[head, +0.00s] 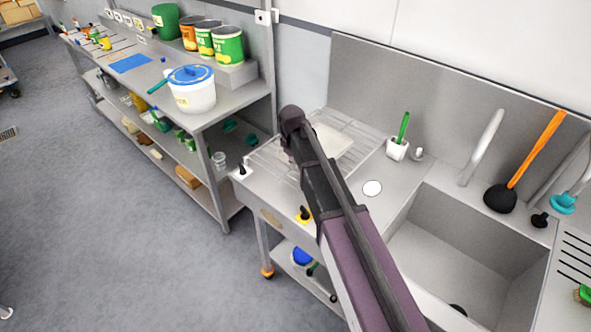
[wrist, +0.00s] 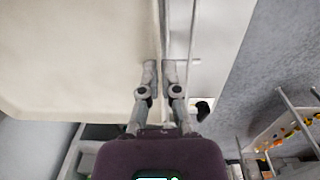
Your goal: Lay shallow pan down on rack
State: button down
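The shallow pan is a pale cream slab filling the left of the wrist view (wrist: 75,55), close to the camera. In the head view the pan (head: 334,139) shows past my arm, over the wire rack (head: 368,134) at the left end of the sink unit. My gripper (wrist: 160,70) has its fingers nearly together on either side of the pan's thin edge, so it looks shut on that edge. In the head view my arm hides the fingers. Whether the pan touches the rack or hangs just above it I cannot tell.
The sink basin (head: 455,250) is right of the rack. A steel shelf with a white, blue-lidded bucket (head: 193,93) stands left. A plunger (head: 502,197) is at the back right.

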aim_at(294, 175)
jog(key=shift+w+f, duration=0.2)
jog(key=shift+w, duration=0.3)
jog(key=shift+s+f+b, duration=0.1)
jog(key=shift+f+b, duration=1.5)
jog(key=shift+b, duration=0.15)
jog(key=shift+f, duration=0.15)
jog(key=c, duration=0.8)
grip_release()
jog(key=r+p, duration=1.2)
jog(key=shift+s+a+r, duration=0.15)
jog(key=shift+s+a, duration=0.05)
jog(key=shift+s, duration=0.05)
jog(key=s+d+m, duration=1)
jog(key=s+d, duration=0.9)
jog(key=d, duration=0.3)
jog(key=shift+s+d, duration=0.2)
jog(key=shift+d, duration=0.15)
